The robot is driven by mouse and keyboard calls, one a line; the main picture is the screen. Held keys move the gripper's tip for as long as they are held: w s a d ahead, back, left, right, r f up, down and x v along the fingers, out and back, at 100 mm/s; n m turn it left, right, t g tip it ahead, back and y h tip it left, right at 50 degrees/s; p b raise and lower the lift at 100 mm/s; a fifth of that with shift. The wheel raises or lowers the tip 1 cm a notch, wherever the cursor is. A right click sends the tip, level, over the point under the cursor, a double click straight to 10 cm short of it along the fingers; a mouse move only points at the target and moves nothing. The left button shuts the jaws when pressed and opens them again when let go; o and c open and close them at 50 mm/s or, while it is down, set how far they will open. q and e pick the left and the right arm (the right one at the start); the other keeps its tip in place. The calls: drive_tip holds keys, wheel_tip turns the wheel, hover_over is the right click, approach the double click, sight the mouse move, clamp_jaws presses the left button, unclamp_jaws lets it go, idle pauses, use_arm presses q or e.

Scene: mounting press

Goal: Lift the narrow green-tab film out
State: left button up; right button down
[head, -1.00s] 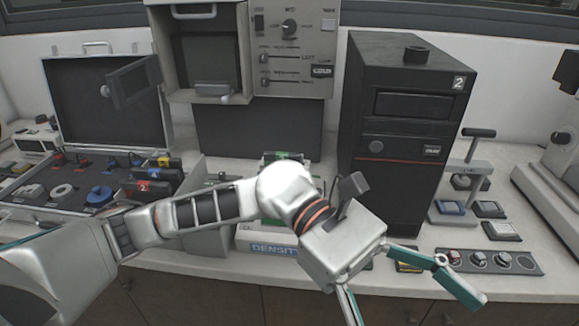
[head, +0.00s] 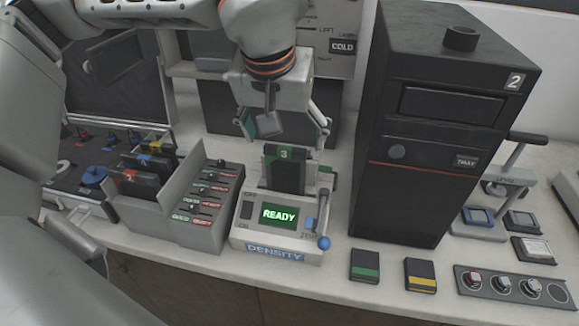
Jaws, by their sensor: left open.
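A black cartridge-like piece with a green top marked 3 (head: 287,172) stands upright in the grey density reader (head: 283,248), whose screen glows READY. My left gripper (head: 282,130) points down just above and behind it, open, its two teal-backed fingers spread to either side. I see nothing between the fingers. A small dark piece with a green band (head: 364,266) lies flat on the counter. I cannot tell for sure which green-marked piece is the narrow film. Another green edge shows behind the reader, mostly hidden. My right gripper is not in view.
A grey rack with labelled slots (head: 205,212) stands left of the reader. A tall black machine marked 2 (head: 414,205) stands to the right. A yellow-banded piece (head: 420,274) and a tray of round samples (head: 512,288) lie at the front right.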

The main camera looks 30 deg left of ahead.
sight(284, 150)
use_arm(q)
drive_tip(key=x, duration=0.7)
drive_tip(key=shift+a+f, duration=0.2)
drive_tip(key=shift+f, duration=0.1)
drive_tip(key=c, duration=1.2)
drive_tip(key=shift+r, duration=0.1)
drive_tip(key=shift+c, duration=0.2)
wheel_tip(284, 150, up, 20)
drive_tip(key=p, duration=0.1)
drive_tip(key=shift+p, duration=0.4)
